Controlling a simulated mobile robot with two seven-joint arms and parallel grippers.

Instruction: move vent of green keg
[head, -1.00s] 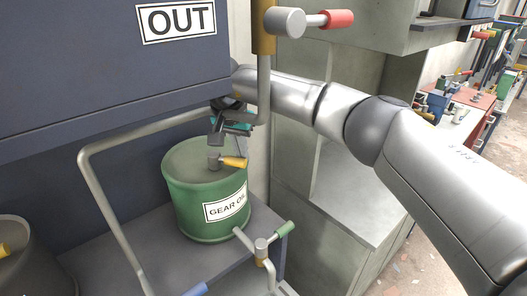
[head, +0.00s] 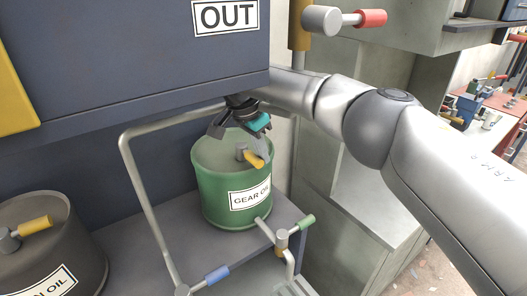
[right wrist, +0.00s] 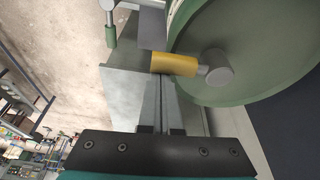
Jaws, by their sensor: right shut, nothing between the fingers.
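The green keg (head: 215,185), labelled GEAR OIL, stands upright on a grey shelf. Its vent has a yellow handle (head: 254,159) on a grey stub on the keg's lid, pointing to the lower right in the head view. My right gripper (head: 261,147) is above the lid, with its fingers close to the yellow handle. In the right wrist view, the shut, empty fingers (right wrist: 161,82) end just below the yellow handle (right wrist: 174,63), and the keg's lid (right wrist: 268,60) fills the upper right. I cannot tell whether the fingers touch the handle. My left gripper is out of view.
A dark box marked OUT (head: 130,50) overhangs the keg. A bent grey pipe frame (head: 141,190) with blue and green grips runs beside it. A dark keg (head: 60,245) with a yellow handle stands at left. A yellow post with a red-tipped lever (head: 368,18) is above right.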

